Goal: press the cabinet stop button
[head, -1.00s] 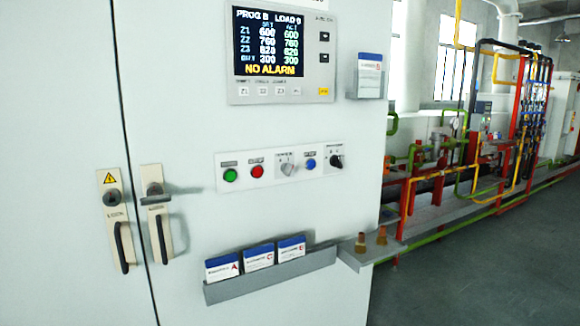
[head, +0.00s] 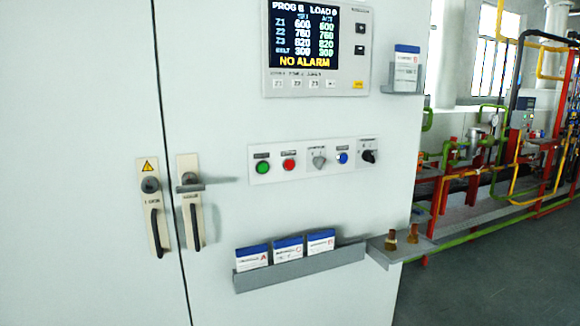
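The white cabinet (head: 330,220) fills the left and middle of the head view. A button strip (head: 315,168) is fixed on its front. From left to right it carries a green button (head: 263,167), a red button (head: 289,165), a grey rotary switch (head: 319,162), a blue button (head: 342,158) and a black rotary switch (head: 369,156). The labels above them are too small to read. The red button looks like the stop button. Nothing covers the strip. Neither of my grippers is in view.
A display panel (head: 317,88) above reads "NO ALARM". Two door handles (head: 157,215) are at the left. A grey rack (head: 300,269) with several cards juts out below the strip. A small card holder (head: 404,75) and a ledge (head: 392,255) project at the right edge. Pipes stand beyond.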

